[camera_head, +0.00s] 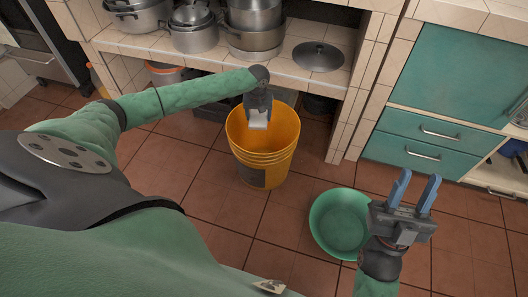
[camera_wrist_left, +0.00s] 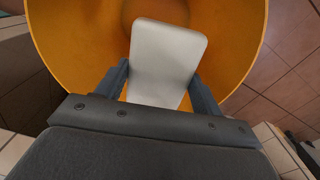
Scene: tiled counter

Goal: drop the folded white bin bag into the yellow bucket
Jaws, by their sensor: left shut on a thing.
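The yellow bucket (camera_head: 266,164) stands on the tiled floor in front of the shelf, its mouth facing up. The folded white bin bag (camera_head: 259,120) is at the bucket's mouth in the head view. It shows as a pale flat slab in the left wrist view (camera_wrist_left: 165,62), with the bucket's orange inside (camera_wrist_left: 70,35) around and behind it. My left gripper (camera_head: 259,116) is shut on the bag, pointing down over the bucket. My right gripper (camera_head: 413,192) is open and empty, with its blue fingers apart, at the lower right. The bucket's bottom is mostly hidden.
A green basin (camera_head: 325,232) sits on the floor right of the bucket, partly behind my right gripper. Pots (camera_head: 194,36) and a lid (camera_head: 318,56) stand on the tiled shelf behind. Teal drawers (camera_head: 432,135) are at the right.

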